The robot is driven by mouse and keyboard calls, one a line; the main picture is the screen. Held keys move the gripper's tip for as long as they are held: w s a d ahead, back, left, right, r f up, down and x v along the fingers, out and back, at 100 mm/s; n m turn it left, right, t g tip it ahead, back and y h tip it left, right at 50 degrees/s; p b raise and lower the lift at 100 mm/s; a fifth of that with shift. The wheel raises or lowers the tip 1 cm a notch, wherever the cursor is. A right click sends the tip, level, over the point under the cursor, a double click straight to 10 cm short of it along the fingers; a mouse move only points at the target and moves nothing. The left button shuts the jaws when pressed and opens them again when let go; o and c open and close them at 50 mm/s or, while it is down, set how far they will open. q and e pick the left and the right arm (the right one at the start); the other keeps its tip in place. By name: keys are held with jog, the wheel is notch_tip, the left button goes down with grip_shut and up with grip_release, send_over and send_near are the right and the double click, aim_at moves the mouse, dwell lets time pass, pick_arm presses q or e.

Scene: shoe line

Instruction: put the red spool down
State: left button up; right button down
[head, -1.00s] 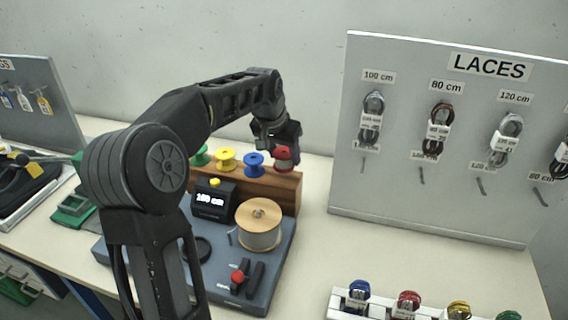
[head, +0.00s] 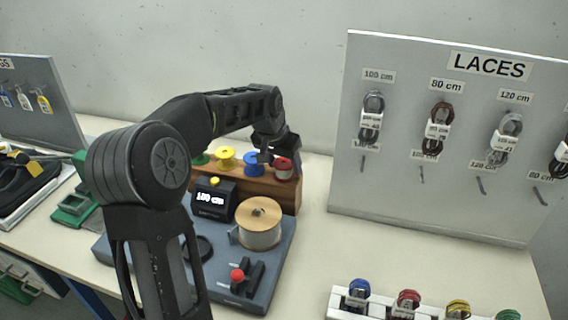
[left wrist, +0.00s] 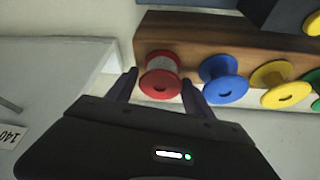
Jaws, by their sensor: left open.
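The red spool (head: 283,169), with a pale winding, stands on the right end of the wooden rack (head: 290,197). In the left wrist view the red spool (left wrist: 160,75) rests on the wood beside the blue spool. My left gripper (head: 279,154) is open just above and behind it in the head view. In the left wrist view the fingers of my left gripper (left wrist: 160,88) stand apart on either side of the red spool, with a gap visible. My right gripper is not in view.
Blue (head: 253,164), yellow (head: 225,158) and green spools stand left on the rack. A large thread reel (head: 259,224) and a display (head: 213,199) sit on the grey base in front. The LACES board (head: 440,150) stands right. Table is clear between base and board.

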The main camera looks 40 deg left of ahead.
pick_arm(q)
jog(key=v, duration=1.2)
jog(key=shift+b, duration=0.45)
jog(key=shift+s+r, duration=0.1)
